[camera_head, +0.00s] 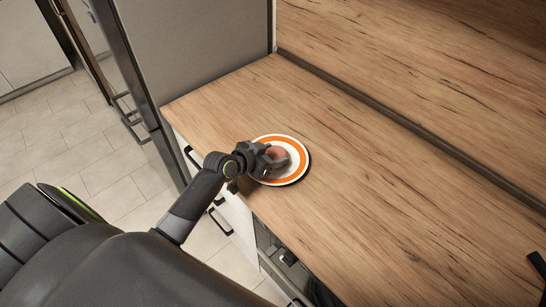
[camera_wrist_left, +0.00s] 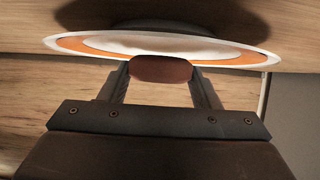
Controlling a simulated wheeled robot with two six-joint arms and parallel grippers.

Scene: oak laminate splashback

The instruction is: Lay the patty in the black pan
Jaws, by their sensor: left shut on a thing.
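The patty (camera_head: 277,153) is a small reddish-brown disc at the plate with the orange ring (camera_head: 300,171). My left gripper (camera_head: 274,157) is shut on the patty, over the plate. In the left wrist view the patty (camera_wrist_left: 161,69) sits between the two fingertips of my left gripper (camera_wrist_left: 160,78), with the plate (camera_wrist_left: 75,44) just beyond it. I cannot tell whether the patty still touches the plate. My right gripper is not in view. No whole black pan shows; a dark piece (camera_head: 538,264) at the right edge is cut off, and I cannot tell what it is.
The wooden countertop (camera_head: 390,220) is clear to the right of the plate. A wooden splashback (camera_head: 420,75) rises behind it. A tall grey cabinet side (camera_head: 200,50) bounds the counter at the left. Drawers with dark handles (camera_head: 220,222) are below the front edge.

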